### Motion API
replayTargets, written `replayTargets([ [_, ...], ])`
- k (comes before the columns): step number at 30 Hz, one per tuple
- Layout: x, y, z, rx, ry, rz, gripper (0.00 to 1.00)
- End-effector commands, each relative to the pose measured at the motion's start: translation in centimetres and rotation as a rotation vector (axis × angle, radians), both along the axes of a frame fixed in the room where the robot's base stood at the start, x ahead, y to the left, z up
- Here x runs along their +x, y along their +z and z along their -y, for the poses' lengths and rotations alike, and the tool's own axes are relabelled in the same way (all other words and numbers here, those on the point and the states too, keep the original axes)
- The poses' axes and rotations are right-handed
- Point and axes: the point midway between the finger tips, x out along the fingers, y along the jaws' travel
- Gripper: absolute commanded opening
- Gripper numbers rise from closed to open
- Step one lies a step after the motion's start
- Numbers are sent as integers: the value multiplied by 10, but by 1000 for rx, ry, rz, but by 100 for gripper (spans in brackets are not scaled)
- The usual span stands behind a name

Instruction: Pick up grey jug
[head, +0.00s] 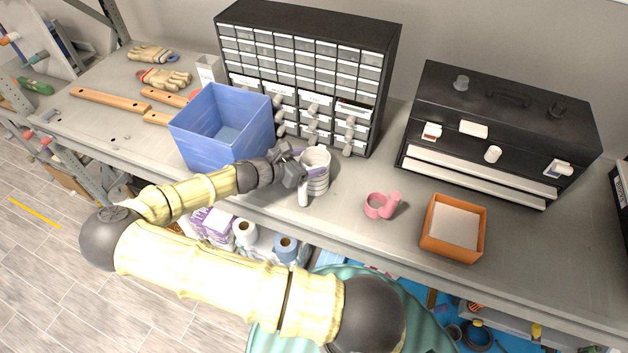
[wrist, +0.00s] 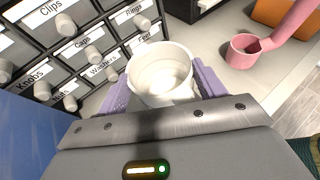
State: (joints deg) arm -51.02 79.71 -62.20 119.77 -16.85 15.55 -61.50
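The grey jug (head: 317,162) is pale, ringed with bands and open at the top, near the front of the bench. In the wrist view the jug (wrist: 160,75) shows from above, between the two purple fingers of my gripper (wrist: 163,88). In the head view my gripper (head: 303,168) reaches it from the left. The fingers lie along both sides of the jug, close to its wall. I cannot tell whether they press on it. The jug looks upright; its base is partly hidden.
A blue bin (head: 222,128) stands left of the jug, close to my arm. A drawer cabinet (head: 308,70) stands behind. A pink jug-like item (head: 381,205), an orange tray (head: 453,257) and a black toolbox (head: 500,130) are to the right.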

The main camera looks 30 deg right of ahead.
Motion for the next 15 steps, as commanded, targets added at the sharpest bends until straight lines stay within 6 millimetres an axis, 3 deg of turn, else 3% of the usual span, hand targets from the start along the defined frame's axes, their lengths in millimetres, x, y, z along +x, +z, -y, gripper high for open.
replayTargets([
  [3, 0, 1, 0, -1, -1, 1, 21],
  [15, 0, 9, 0, 0, 0, 2, 21],
])
